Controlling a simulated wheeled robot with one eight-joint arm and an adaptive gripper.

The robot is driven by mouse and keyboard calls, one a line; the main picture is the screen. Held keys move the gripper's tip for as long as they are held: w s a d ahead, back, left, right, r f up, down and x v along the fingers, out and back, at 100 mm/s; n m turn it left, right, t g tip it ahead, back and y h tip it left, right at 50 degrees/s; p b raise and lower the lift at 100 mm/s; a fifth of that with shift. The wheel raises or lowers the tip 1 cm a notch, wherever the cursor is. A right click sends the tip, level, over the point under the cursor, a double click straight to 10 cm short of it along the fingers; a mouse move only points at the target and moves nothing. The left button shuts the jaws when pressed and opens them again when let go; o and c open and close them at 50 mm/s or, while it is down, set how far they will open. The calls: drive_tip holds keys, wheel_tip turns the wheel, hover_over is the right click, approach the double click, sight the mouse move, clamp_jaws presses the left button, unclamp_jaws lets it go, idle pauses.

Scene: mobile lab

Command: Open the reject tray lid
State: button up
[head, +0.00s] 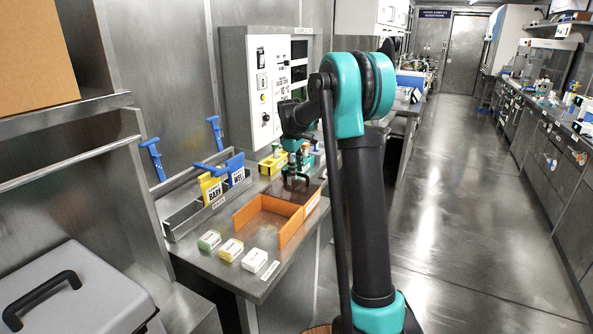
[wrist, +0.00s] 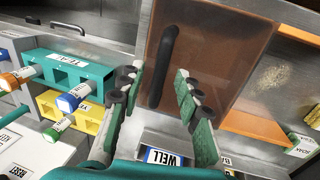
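The reject tray appears to be the orange-walled tray (head: 291,226) on the counter; its orange wall also shows in the wrist view (wrist: 252,123). A brown, see-through lid (wrist: 222,55) with a long black bar handle (wrist: 161,75) fills the upper middle of the wrist view. I cannot tell for certain whether it lies fully shut. My gripper (head: 296,182) is over the tray's far part in the head view. In the wrist view my gripper (wrist: 156,78) is open, with one finger on each side of the handle. No clear contact with the handle shows.
A teal rack (wrist: 65,70) and a yellow rack (wrist: 85,113) with vials stand left of my fingers. Small labelled blocks (head: 230,249) sit at the counter's front. Yellow and blue signs (head: 212,189) stand in a metal bin. A control box (head: 268,88) is behind.

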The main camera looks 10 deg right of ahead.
drive_tip(key=shift+f, duration=0.1)
drive_tip(key=shift+c, duration=0.5)
clamp_jaws()
drive_tip(key=s+a, duration=0.8)
drive_tip(key=s, duration=0.4)
drive_tip(key=shift+a, duration=0.3)
drive_tip(key=shift+o, duration=0.5)
unclamp_jaws()
